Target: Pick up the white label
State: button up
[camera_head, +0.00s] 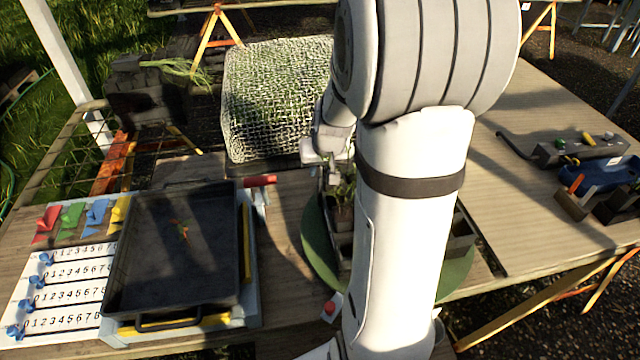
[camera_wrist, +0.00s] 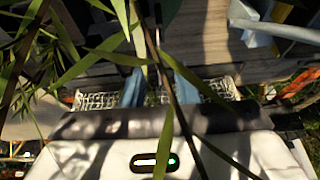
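I cannot make out for sure which thing is the white label. A small white piece (camera_head: 608,135) lies on the block at the far right in the head view. My gripper (camera_head: 327,158) is mostly hidden behind my arm there, pointing down over the planted pots (camera_head: 342,205). In the wrist view, two bluish-grey finger-like parts of my gripper (camera_wrist: 163,82) show behind long green leaves (camera_wrist: 95,55). Leaves cross in front of them, so I cannot tell how far apart the tips are or whether anything is between them.
The pots stand on a green round mat (camera_head: 318,240). A dark tray (camera_head: 180,270) is left, beside a numbered slider board (camera_head: 70,270) with coloured flags. A mesh crate (camera_head: 275,95) stands behind. A blue bin (camera_head: 600,172) is right. The right tabletop (camera_head: 540,215) has bare room.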

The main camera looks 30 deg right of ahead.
jog(key=shift+c, duration=0.5)
grip_shut()
